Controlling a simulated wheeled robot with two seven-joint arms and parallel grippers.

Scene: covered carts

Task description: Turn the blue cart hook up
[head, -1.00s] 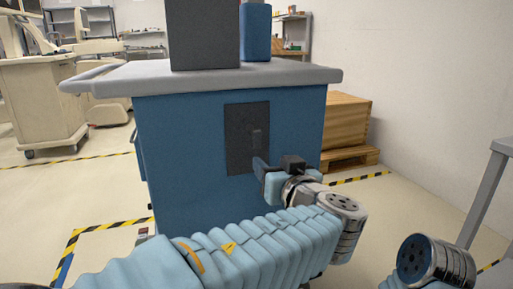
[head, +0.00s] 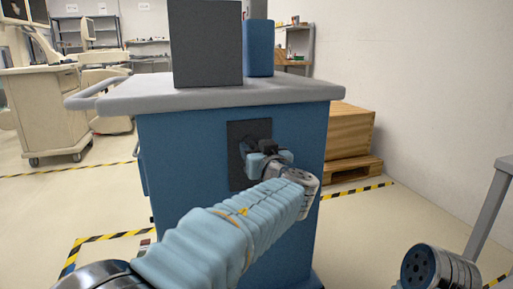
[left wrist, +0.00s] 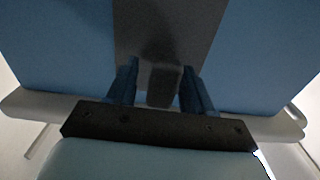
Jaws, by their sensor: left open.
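The blue cart (head: 185,160) stands in front of me with a dark plate (head: 238,172) on its near side. My left gripper (head: 262,150) is in front of this plate and hides the hook in the head view. In the left wrist view the dark hook (left wrist: 162,86) shows between the two blue fingers of my left gripper (left wrist: 160,88). The fingers are open, one on each side of the hook, with visible gaps. The plate (left wrist: 172,25) is behind it. My right gripper is out of view.
The cart's grey top (head: 130,95) carries a dark box (head: 205,45) and a blue container (head: 259,48). A wooden crate (head: 348,130) on a pallet is behind right. A grey frame (head: 488,215) stands at the right edge.

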